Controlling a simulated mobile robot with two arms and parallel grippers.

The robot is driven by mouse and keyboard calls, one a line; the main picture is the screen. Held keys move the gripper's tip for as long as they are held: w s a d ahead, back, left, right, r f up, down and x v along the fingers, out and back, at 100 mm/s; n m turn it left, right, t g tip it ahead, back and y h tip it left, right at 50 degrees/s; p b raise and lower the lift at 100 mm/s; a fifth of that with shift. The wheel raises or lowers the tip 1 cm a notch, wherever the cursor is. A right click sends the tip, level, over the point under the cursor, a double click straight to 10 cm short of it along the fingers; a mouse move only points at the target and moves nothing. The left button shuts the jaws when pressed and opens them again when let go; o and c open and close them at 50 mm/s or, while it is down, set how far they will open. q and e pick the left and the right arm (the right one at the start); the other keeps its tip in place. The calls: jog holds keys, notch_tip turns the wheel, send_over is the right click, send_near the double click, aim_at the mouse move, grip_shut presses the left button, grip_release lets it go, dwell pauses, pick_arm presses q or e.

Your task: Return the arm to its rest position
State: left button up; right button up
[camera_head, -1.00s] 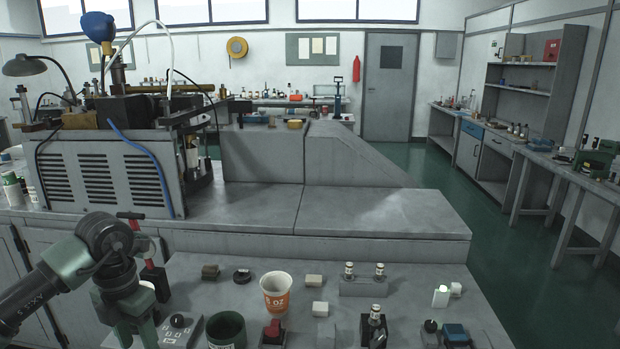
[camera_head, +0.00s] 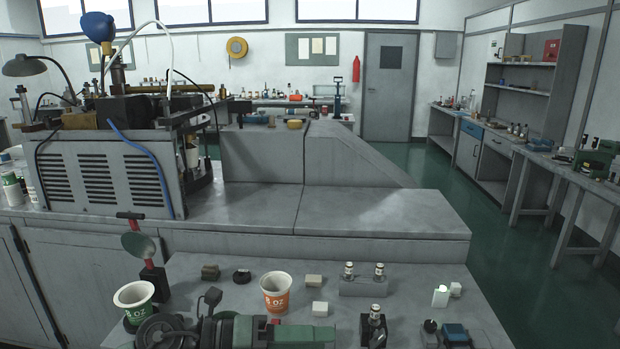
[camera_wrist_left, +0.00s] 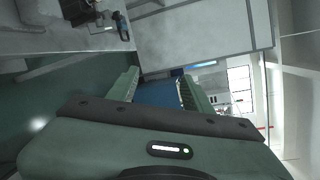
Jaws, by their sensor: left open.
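My left gripper (camera_head: 322,336) lies low across the bottom edge of the head view, level and pointing right. In the left wrist view its two green, ribbed fingers (camera_wrist_left: 160,88) stand apart with nothing between them. A white and green paper cup (camera_head: 134,302) stands upright on the near bench at the left, behind my wrist and apart from the fingers. A white and orange paper cup (camera_head: 276,294) stands upright just behind the gripper. My right gripper does not show.
The near bench (camera_head: 410,290) also holds small blocks (camera_head: 314,281), a rack with two small bottles (camera_head: 363,279) and a blue-and-black item (camera_head: 455,334). A large vented machine (camera_head: 105,178) stands on the raised bench at the left.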

pick_arm(q)
notch_tip(320, 180, up, 4)
jog(key=d+n+t+h, duration=0.1)
jog(key=n+t+h, duration=0.2)
jog(key=n, duration=0.1)
jog(key=w+a+r+n+t+y, duration=0.1)
jog(key=w+a+n+t+y, duration=0.1)
jog(key=a+n+t+y, duration=0.45)
jog(key=w+a+r+n+t+y, duration=0.1)
jog(key=w+a+n+t+y, duration=0.15)
jog(key=n+t, duration=0.65)
jog(key=s+a+f+n+g+y, duration=0.3)
jog(key=a+f+n+g+y, duration=0.3)
jog(key=a+f+n+y, duration=0.65)
jog(key=s+f+n+g+h, duration=0.1)
jog(key=s+f+n+g, duration=0.2)
jog(key=s+f+g, duration=0.55)
jog(key=s+f+n+g+h, duration=0.2)
jog(key=s+f+g, duration=0.1)
jog(key=s+f, duration=1.05)
jog(key=s+f+g, duration=0.1)
jog(key=s+f, duration=0.2)
jog(key=f, duration=1.9)
jog(key=s+a+f+g, duration=0.1)
jog(key=s+a+f, duration=0.2)
jog(key=s+f, duration=1.4)
jog(key=shift+s+f+g, duration=0.3)
jog(key=shift+s+f, duration=0.1)
jog(key=shift+s, duration=0.05)
